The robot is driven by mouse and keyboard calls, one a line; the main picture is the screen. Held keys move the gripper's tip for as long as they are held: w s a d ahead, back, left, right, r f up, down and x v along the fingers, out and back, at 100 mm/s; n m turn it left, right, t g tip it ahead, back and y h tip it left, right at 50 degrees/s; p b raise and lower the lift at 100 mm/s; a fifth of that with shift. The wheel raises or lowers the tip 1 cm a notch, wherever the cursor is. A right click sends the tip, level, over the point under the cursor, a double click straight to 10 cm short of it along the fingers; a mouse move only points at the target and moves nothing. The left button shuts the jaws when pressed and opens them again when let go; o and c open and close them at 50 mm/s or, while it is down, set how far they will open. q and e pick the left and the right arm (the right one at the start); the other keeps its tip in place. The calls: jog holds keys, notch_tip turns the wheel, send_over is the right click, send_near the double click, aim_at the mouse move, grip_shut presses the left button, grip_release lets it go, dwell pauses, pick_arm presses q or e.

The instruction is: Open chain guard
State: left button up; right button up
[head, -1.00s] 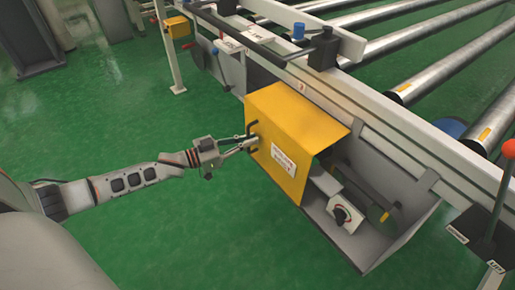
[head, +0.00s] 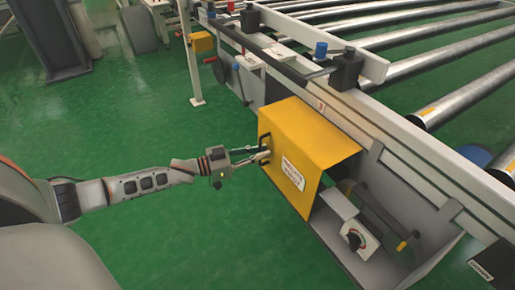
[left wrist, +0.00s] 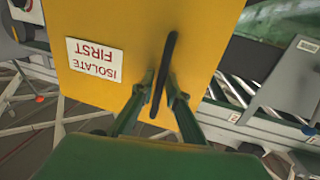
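The yellow chain guard (head: 305,145) is a bent cover on the grey housing (head: 375,260) at the side of the roller conveyor. It bears a white label, which reads "ISOLATE FIRST" in the left wrist view (left wrist: 95,60). A black handle (head: 263,143) stands on its left face. My left gripper (head: 266,154) is at this handle. In the left wrist view its two fingers (left wrist: 163,85) come together on either side of the handle (left wrist: 170,50), nearly closed around it. The guard's right side is open, showing the housing's inside. My right gripper is out of view.
A rotary switch (head: 355,238) on a white box sits inside the housing, to the right of the guard. Conveyor rollers (head: 470,105) lie behind. A smaller yellow box (head: 202,42) stands on a post at the back. Green floor (head: 150,240) is clear around my left arm.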

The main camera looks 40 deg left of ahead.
pick_arm(q)
jog(key=v, duration=1.2)
dwell(0.3)
